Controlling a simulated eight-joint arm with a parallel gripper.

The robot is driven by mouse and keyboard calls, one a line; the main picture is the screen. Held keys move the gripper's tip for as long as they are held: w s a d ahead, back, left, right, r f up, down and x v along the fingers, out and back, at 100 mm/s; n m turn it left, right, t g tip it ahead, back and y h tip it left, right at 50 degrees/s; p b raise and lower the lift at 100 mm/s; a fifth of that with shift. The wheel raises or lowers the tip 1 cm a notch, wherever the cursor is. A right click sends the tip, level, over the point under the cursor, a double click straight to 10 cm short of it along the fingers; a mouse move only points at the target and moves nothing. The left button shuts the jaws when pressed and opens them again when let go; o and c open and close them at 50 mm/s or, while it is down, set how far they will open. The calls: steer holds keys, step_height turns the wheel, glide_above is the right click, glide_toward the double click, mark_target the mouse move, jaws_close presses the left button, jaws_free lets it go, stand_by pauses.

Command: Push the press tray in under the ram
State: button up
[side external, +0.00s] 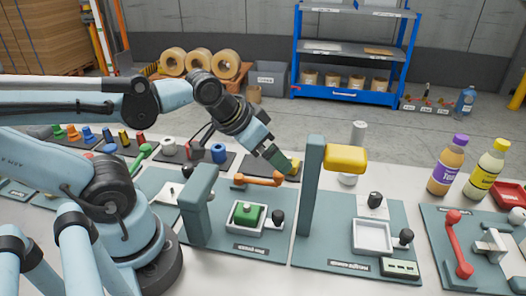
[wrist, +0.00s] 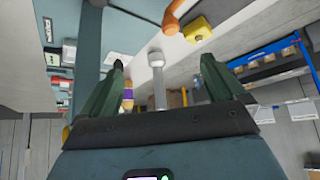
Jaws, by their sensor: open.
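Two trays show in the side view, and I cannot read their labels. One white tray (side external: 233,223) holds a green block (side external: 249,214) and has a black knob (side external: 278,216); it sits by a short green post (side external: 197,205) with an orange arm (side external: 260,180). An empty white tray (side external: 372,237) with a black knob (side external: 406,236) sits in front of a tall post (side external: 312,190) carrying a yellow head (side external: 345,159). My gripper (side external: 284,162) is open above the back of the orange arm's station. In the wrist view my gripper (wrist: 163,82) shows nothing held between its fingers.
A red-handled station (side external: 458,245) and two bottles (side external: 447,165) stand at the right. Several small coloured parts line the table's back left.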

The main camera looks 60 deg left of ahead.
mark_target(277, 212)
stand_by(0.3)
steer(key=shift+c, duration=1.2)
steer(key=shift+n, duration=0.5)
steer(key=shift+c, duration=1.3)
steer(key=shift+f+n+g, duration=0.1)
steer(key=shift+n+g, duration=0.4)
steer(key=shift+n, duration=0.2)
steer(key=shift+c, duration=1.1)
steer(key=shift+s+f+n+g+h, duration=0.1)
steer(key=shift+n+g+h, duration=0.25)
steer(key=shift+n, duration=0.75)
steer(key=shift+c, duration=1.3)
steer(key=n, duration=0.1)
steer(key=n+g, duration=0.1)
steer(key=shift+s+d+n+h, duration=0.1)
steer(key=shift+s+n+h, duration=0.05)
steer(key=shift+n+h, duration=0.15)
steer(key=shift+c, duration=0.4)
steer(key=shift+s+d+f+n+g+h, duration=0.1)
steer(key=shift+d+f+n+g+h, duration=0.6)
steer(key=shift+f+n, duration=1.1)
steer(key=shift+s+d+f+n+g+h, duration=0.15)
steer(key=shift+d+f+n+g+h, duration=0.2)
steer(key=shift+d+f+n+g, duration=0.8)
steer(key=shift+s+d+f+n+g+h, duration=0.1)
steer(key=shift+d+f+n+g+h, duration=0.65)
steer(key=shift+f+n, duration=1.65)
